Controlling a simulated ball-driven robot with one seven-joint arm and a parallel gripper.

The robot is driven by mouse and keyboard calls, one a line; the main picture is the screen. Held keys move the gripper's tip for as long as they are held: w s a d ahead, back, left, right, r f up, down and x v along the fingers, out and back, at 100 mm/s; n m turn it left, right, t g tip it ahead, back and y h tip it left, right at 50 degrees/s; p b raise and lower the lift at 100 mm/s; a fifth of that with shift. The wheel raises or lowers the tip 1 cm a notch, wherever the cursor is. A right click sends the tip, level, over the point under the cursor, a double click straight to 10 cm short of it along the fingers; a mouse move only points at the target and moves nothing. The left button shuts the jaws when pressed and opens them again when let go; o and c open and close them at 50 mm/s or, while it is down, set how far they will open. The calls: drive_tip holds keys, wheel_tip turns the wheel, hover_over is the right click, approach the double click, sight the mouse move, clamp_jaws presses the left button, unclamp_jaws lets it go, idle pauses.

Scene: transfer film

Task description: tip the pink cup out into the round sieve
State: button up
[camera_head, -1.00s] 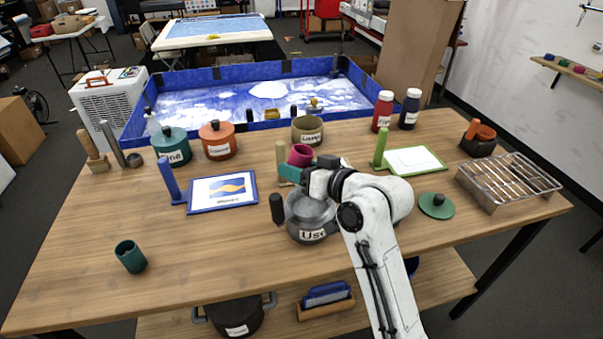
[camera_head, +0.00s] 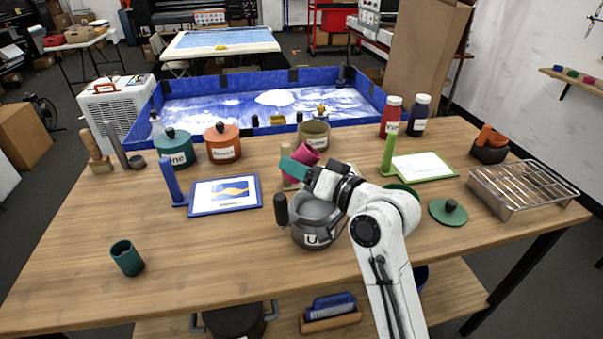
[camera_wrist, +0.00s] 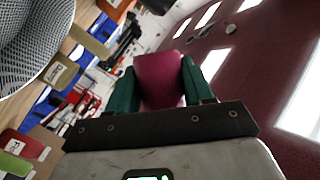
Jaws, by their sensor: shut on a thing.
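The pink cup (camera_head: 304,155) is held tilted in my gripper (camera_head: 296,166), whose teal fingers are shut on it. In the wrist view the cup (camera_wrist: 159,80) sits between both fingers of my gripper (camera_wrist: 158,88). The cup is above and slightly behind a grey labelled pot (camera_head: 317,234). The round sieve (camera_wrist: 28,38) shows as a mesh bowl at the upper left of the wrist view. In the head view it appears to rest on the pot, with a dark handle (camera_head: 281,208) at left. The inside of the cup is hidden.
An olive pot (camera_head: 314,135) stands just behind the cup. A blue-framed screen (camera_head: 226,208) lies to the left, a green-framed one (camera_head: 424,165) to the right. A green lid (camera_head: 448,211) and wire rack (camera_head: 523,187) are further right. The table's front left is mostly clear.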

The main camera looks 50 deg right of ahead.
drive_tip(key=shift+w+a+f+m+t+b, duration=0.1)
drive_tip(key=shift+a+f+m+t+b, duration=0.1)
drive_tip(key=shift+m+t+b, duration=0.55)
drive_tip(key=shift+a+f+m+t+b, duration=0.1)
drive_tip(key=shift+f+m+t+b, duration=0.2)
drive_tip(key=shift+m+b, duration=0.75)
drive_tip(key=m+t, duration=0.1)
drive_tip(key=m, duration=0.1)
drive_tip(key=m+t+h+b, duration=0.1)
drive_tip(key=m, duration=0.1)
drive_tip(key=shift+d+f+h, duration=0.1)
drive_tip(key=shift+f+h, duration=0.2)
drive_tip(key=shift+f+m+h, duration=0.1)
drive_tip(key=shift+m+h, duration=0.2)
drive_tip(key=shift+m, duration=0.6)
drive_tip(key=shift+d+r+m+t+h+p, duration=0.15)
drive_tip(key=shift+r+m+t+h+p, duration=0.15)
drive_tip(key=shift+m+h, duration=0.4)
drive_tip(key=shift+d+r+m+t+h+p, duration=0.15)
drive_tip(key=shift+m+h+p, duration=0.25)
drive_tip(key=shift+m, duration=0.6)
drive_tip(key=shift+s, duration=0.2)
drive_tip(key=shift+f, duration=0.1)
